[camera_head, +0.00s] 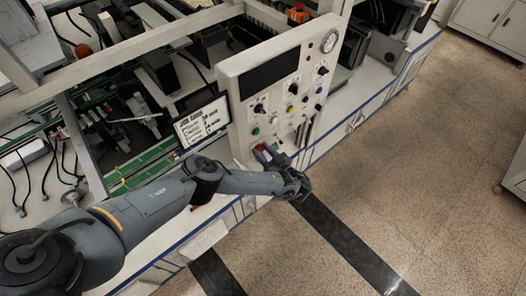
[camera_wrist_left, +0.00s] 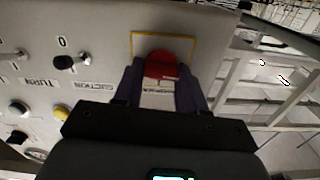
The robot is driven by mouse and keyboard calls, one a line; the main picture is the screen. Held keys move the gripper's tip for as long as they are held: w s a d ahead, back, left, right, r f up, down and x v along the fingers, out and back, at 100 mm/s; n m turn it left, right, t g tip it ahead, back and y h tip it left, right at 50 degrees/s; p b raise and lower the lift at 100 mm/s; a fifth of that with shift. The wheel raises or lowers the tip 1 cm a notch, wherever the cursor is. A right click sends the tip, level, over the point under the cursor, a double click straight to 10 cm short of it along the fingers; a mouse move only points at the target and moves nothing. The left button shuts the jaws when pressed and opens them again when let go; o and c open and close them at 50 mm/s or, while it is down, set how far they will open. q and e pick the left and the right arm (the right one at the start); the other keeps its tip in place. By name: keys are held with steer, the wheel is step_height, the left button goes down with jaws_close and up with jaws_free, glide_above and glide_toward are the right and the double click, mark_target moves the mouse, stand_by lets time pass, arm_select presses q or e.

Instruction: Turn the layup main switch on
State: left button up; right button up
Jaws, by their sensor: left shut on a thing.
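The main switch is a red rotary knob (camera_wrist_left: 160,65) on a yellow-edged plate, low on the light control panel (camera_head: 232,77). In the head view a bit of its red (camera_head: 260,147) shows beside my fingers. My left gripper (camera_head: 267,156) reaches the panel from the front. In the left wrist view its two dark fingers stand on either side of the red knob, shut on it. The lower part of the knob and plate is partly hidden by the gripper, and I cannot tell the switch's position. My right gripper is not in view.
Other black, white and yellow knobs and buttons (camera_head: 291,88) sit on the panel above the switch. A small screen (camera_head: 202,122) stands left of the panel. A gauge (camera_head: 329,41) is at its top right. The speckled floor (camera_head: 400,170) in front is clear.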

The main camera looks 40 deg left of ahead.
arm_select(q)
steer(key=m, duration=0.4)
steer(key=shift+p, duration=0.3)
steer(key=m, duration=0.4)
steer(key=shift+w+m, duration=0.1)
steer(key=shift+m, duration=0.3)
steer(key=shift+f+m+p, duration=0.2)
steer(key=shift+m+p, duration=0.25)
steer(key=shift+m, duration=3.55)
steer(key=o, duration=1.1)
steer(key=shift+c, duration=0.2)
